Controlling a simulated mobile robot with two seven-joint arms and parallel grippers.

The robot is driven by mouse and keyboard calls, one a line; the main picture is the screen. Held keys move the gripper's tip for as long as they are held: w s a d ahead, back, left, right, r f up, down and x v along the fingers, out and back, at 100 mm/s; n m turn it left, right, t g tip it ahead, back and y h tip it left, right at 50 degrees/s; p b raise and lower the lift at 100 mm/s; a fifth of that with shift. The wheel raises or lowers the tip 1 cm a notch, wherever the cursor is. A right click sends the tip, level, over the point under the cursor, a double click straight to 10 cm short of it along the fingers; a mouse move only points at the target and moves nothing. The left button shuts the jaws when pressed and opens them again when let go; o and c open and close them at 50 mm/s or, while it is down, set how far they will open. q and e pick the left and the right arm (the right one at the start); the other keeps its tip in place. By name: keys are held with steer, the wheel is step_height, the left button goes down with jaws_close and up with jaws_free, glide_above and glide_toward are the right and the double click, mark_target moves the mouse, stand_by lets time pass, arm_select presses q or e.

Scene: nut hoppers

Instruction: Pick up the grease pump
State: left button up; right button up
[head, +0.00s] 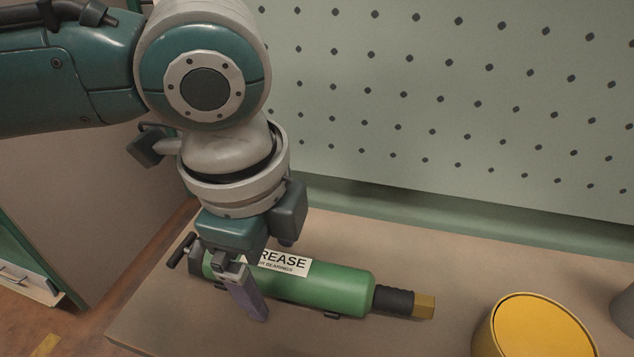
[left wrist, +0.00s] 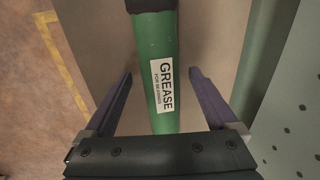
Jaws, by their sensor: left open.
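The grease pump (head: 340,288) is a green cylinder with a white GREASE label, lying on its side on the brown bench top. It has a black and brass nozzle at its right end and a dark handle at its left end. My left gripper (head: 250,288) is over the labelled left part of the pump, pointing down, with one finger in front of it. In the left wrist view, the pump (left wrist: 153,45) runs between the two open fingers (left wrist: 162,74), with a gap on each side. The far finger is hidden in the head view. My right gripper is not in view.
A round yellow container (head: 535,328) stands right of the nozzle, with a grey object (head: 624,312) at the right edge. A perforated pale green panel (head: 450,110) rises behind the bench. The bench's left edge (head: 150,275) is close to the pump's handle.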

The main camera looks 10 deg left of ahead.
arm_select(q)
steer(key=shift+f, duration=0.25)
jaws_close()
stand_by(0.6)
steer(key=shift+r, duration=0.1)
